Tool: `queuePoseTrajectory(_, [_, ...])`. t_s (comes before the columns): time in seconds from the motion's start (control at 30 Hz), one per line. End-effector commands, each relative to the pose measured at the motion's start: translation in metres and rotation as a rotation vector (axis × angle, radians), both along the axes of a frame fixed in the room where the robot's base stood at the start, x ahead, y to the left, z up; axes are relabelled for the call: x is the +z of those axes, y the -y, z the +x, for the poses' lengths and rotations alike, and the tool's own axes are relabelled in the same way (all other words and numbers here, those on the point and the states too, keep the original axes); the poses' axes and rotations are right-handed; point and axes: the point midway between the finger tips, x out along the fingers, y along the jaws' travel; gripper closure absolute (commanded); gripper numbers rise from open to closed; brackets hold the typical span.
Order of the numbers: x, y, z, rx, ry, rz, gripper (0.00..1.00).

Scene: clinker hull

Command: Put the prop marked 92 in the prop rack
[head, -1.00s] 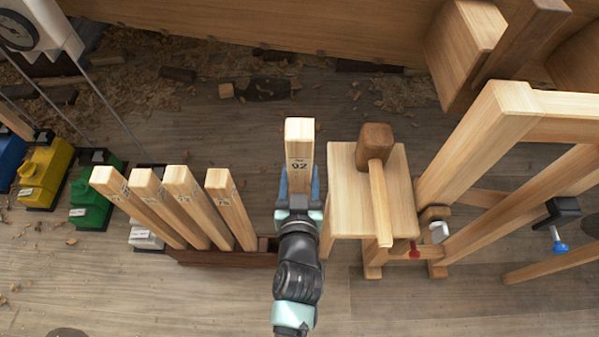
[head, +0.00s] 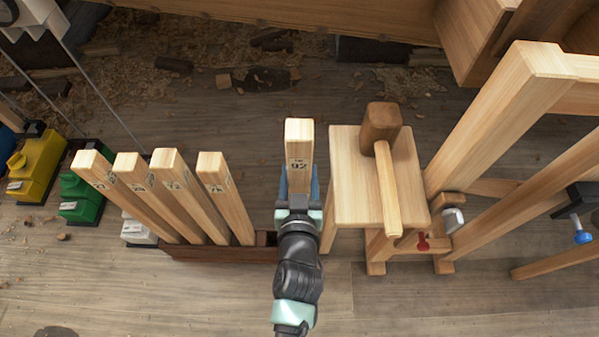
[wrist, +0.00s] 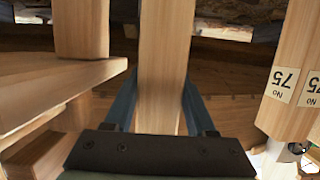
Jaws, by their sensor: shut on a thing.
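The prop marked 92 (head: 299,143) is a pale wooden post, upright, with its number near the top. My gripper (head: 299,185) is shut on it; in the wrist view the prop (wrist: 165,60) stands between the two blue fingers (wrist: 160,100). Its lower end is hidden behind my arm in the head view. The prop rack (head: 215,253) is a low dark wooden rack on the floor to the left. Several props (head: 170,195) stand leaning in it, and a dark opening (head: 265,239) shows at its right end, next to my gripper.
A wooden stool (head: 350,200) with a mallet (head: 382,140) on it stands close to the right of the held prop. Heavy timber frames (head: 500,130) stand farther right. A prop marked 75 (wrist: 300,65) is near in the wrist view.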

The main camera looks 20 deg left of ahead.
Motion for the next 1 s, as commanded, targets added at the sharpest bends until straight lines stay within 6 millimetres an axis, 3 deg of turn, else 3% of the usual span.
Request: queuePoseTrajectory(1.0, [-0.067,0.000,0.001,-0.001,0.007,0.001,1.00])
